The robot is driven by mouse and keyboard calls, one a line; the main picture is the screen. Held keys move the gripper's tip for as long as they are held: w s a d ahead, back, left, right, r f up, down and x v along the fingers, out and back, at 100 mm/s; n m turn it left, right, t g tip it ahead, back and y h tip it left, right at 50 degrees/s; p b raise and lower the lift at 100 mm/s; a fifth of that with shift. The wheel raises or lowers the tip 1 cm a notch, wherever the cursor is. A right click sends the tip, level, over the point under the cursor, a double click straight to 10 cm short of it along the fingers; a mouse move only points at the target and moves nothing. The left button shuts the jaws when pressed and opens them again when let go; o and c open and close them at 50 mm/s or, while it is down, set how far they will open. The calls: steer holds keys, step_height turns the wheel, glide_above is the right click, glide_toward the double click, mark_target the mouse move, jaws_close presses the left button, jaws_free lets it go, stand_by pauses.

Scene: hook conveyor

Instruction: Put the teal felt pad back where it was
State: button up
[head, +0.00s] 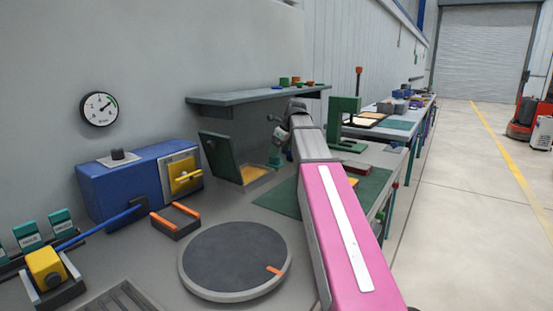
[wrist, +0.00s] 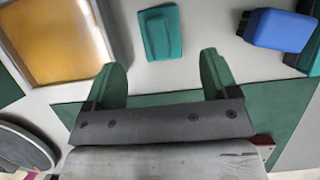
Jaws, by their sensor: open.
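A small teal pad (wrist: 160,33) with a raised teal block on it lies on the grey bench top in the wrist view. I take it for the felt pad; its material is hard to tell. My gripper (wrist: 163,75) has its two green fingers spread wide, with nothing between them. The pad is ahead of the fingertips and apart from them. In the head view my gripper (head: 276,155) points down over the bench; the pad cannot be made out there.
A pale-framed amber panel (wrist: 57,40) lies left of the pad, and a blue block (wrist: 279,29) lies right of it. A green mat (wrist: 270,115) is under the gripper. In the head view a tilted dark green plate (head: 221,159), a shelf (head: 235,97) and a round turntable (head: 235,258) are near my arm.

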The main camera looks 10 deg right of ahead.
steer(key=shift+v, duration=2.55)
